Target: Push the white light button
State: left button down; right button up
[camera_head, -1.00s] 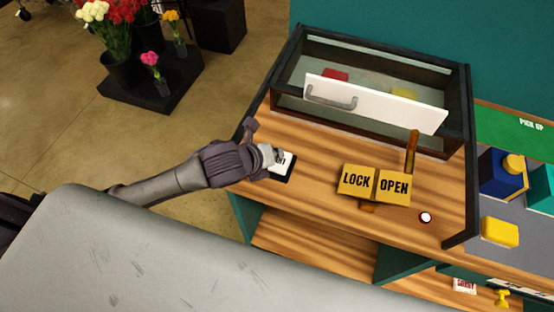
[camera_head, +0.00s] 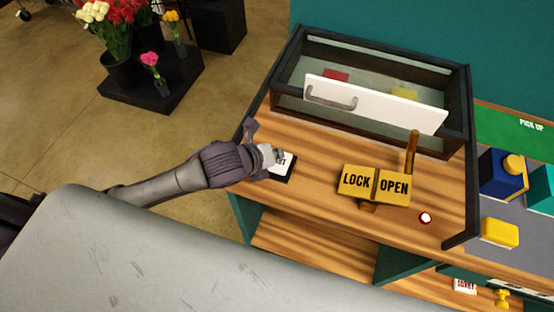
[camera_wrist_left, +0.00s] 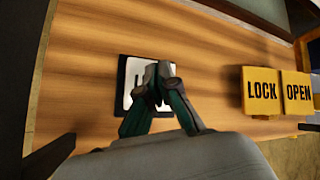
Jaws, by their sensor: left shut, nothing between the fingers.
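The white light button (camera_head: 284,163) sits in a dark square base on the left of the wooden counter, with dark lettering partly hidden by my gripper. It also shows in the left wrist view (camera_wrist_left: 134,75). My left gripper (camera_head: 274,156) is shut and empty, with its fingertips over the button. In the left wrist view the closed fingertips (camera_wrist_left: 158,72) cover the button's right part. I cannot tell for certain whether they touch it. My right gripper is not in view.
Yellow LOCK and OPEN blocks (camera_head: 374,185) with a wooden lever (camera_head: 412,154) stand to the right. A small red-rimmed white light (camera_head: 425,218) is beyond them. A glass-topped case with a white drawer front (camera_head: 374,104) stands behind. Bare counter lies between.

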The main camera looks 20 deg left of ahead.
pick_arm(q)
jog(key=shift+f, duration=0.15)
jog(key=shift+f, duration=0.5)
dwell(0.4)
jog(key=shift+r+p, duration=0.65)
jog(key=shift+p, duration=0.35)
jog(key=shift+r, duration=0.1)
notch_tip(320, 180, up, 6)
jog(key=p, duration=0.7)
